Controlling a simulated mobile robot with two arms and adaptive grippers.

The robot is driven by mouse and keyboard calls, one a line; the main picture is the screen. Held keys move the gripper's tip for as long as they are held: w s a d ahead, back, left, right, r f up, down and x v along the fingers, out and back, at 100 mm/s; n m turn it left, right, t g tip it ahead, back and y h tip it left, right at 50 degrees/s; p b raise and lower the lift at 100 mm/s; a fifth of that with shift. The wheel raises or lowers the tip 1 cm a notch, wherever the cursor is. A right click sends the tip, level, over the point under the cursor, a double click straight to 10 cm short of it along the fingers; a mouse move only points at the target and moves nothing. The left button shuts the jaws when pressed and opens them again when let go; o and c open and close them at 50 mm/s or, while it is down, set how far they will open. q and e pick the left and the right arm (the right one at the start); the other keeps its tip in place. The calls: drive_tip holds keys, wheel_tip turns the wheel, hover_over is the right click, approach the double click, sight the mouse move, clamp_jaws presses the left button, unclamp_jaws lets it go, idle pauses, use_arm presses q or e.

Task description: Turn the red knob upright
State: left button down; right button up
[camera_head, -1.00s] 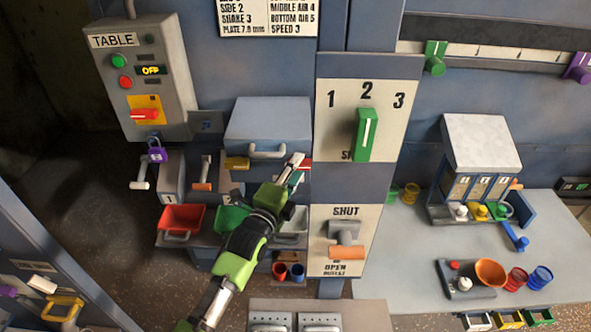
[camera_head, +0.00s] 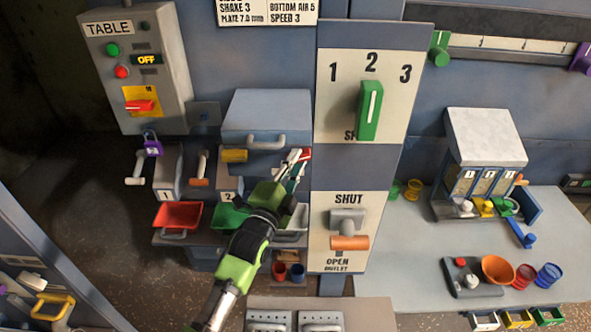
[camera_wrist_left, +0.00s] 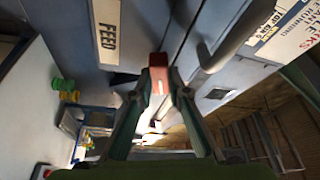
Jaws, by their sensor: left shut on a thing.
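A small red knob or block (camera_head: 305,154) is at the right end of the cabinet front, below the grey bin. My left gripper (camera_head: 296,160) is shut on it. In the left wrist view the red piece (camera_wrist_left: 158,74) sits between the two fingertips (camera_wrist_left: 158,92), its outer end showing; the gripper covers the rest. Another red knob (camera_head: 140,105) lies sideways on a yellow plate on the TABLE box, under a display reading OFF, well away from the gripper. My right gripper is in neither view.
The grey bin (camera_head: 266,113) has a bar handle close above the gripper. A white panel with a green pointer (camera_head: 370,110) and an orange outlet handle (camera_head: 349,243) stands just to the right. Red (camera_head: 178,213) and green trays sit below left.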

use_arm(q)
drive_tip(key=shift+f+n+t+b, duration=0.2)
drive_tip(key=shift+n+t+b, duration=0.4)
drive_tip(key=shift+n+b, duration=0.9)
drive_tip(key=shift+n, duration=0.3)
drive_tip(key=c, duration=1.9)
unclamp_jaws()
drive_tip(key=v, duration=1.2)
drive_tip(key=shift+s+d, duration=0.1)
drive_tip(key=shift+d, duration=0.1)
